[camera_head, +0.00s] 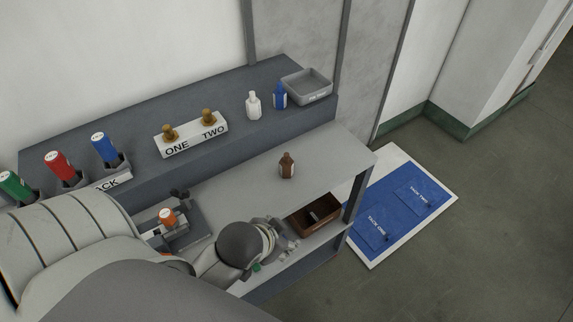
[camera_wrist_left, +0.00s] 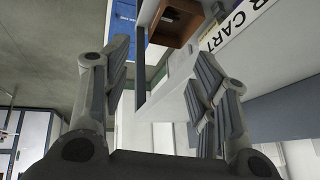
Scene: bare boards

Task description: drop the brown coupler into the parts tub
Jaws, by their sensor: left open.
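A brown bottle-shaped piece (camera_head: 287,166) with a narrow neck stands upright on the lower grey bench top; I take it for the brown coupler, though its shape is small here. A brown open box (camera_head: 323,212) sits below the bench's right end, and also shows in the left wrist view (camera_wrist_left: 178,24). A grey open tray (camera_head: 306,87) is on the upper shelf; its label is too small to read, and I cannot tell which is the parts tub. My left gripper (camera_head: 284,236) is open and empty, nearer than the brown piece and left of the box. My right gripper is not seen.
White (camera_head: 253,105) and blue (camera_head: 280,95) bottles stand beside the grey tray. A block marked ONE TWO (camera_head: 191,136) holds two brass knobs. A rack holds green, red and blue (camera_head: 104,148) cylinders. An orange-topped piece (camera_head: 167,216) sits left. A blue mat (camera_head: 402,207) lies on the floor.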

